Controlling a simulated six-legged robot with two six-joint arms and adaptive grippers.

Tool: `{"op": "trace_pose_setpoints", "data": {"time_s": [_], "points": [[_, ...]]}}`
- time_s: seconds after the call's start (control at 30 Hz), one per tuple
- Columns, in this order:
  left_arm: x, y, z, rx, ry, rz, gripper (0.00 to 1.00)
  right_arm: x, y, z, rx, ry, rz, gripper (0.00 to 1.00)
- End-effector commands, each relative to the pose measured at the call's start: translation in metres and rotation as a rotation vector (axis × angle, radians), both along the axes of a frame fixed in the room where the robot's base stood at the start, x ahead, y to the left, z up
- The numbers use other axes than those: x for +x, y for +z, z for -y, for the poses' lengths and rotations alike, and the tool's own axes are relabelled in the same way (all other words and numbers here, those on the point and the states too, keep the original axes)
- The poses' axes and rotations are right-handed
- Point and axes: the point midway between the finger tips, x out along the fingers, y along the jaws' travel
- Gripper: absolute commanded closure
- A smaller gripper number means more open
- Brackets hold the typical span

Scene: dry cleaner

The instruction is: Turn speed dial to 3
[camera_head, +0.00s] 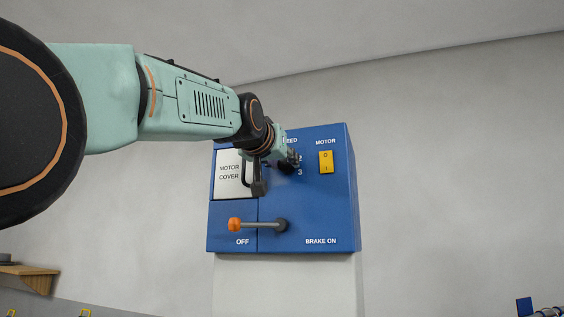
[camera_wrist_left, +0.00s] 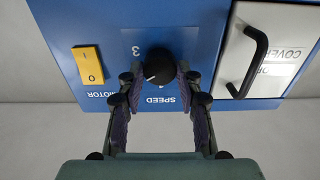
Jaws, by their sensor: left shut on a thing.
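A blue control box (camera_head: 330,210) on the wall carries the round black speed dial (camera_wrist_left: 159,66), below the word SPEED. In the left wrist view, which is upside down, a white mark on the dial points to the lower left, not at the 3 at the upper left. My left gripper (camera_head: 288,162) is shut on the dial, one finger on each side; it also shows in the left wrist view (camera_wrist_left: 159,74). In the head view the gripper covers the dial and part of the numbers. My right gripper is not in view.
The motor cover (camera_head: 228,185) with its black handle (camera_wrist_left: 249,62) is beside the dial. A yellow motor switch (camera_head: 326,162) is on the other side. Below is a brake lever (camera_head: 258,225) with an orange knob, above OFF and BRAKE ON labels.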

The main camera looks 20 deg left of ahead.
Motion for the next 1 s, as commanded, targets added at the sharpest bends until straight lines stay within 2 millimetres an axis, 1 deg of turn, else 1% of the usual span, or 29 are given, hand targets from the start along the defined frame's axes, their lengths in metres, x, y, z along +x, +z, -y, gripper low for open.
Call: {"op": "trace_pose_setpoints", "data": {"time_s": [0.67, 0.87, 1.0], "points": [[0.0016, -0.0021, -0.0005, 0.021, 0.000, -0.002, 0.96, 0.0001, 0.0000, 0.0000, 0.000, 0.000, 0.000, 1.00], [0.0017, -0.0023, -0.0007, 0.062, 0.001, -0.001, 0.96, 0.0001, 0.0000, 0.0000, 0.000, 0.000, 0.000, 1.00], [0.0017, -0.0024, -0.0009, 0.131, 0.001, 0.001, 0.96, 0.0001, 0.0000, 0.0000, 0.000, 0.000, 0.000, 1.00]]}}
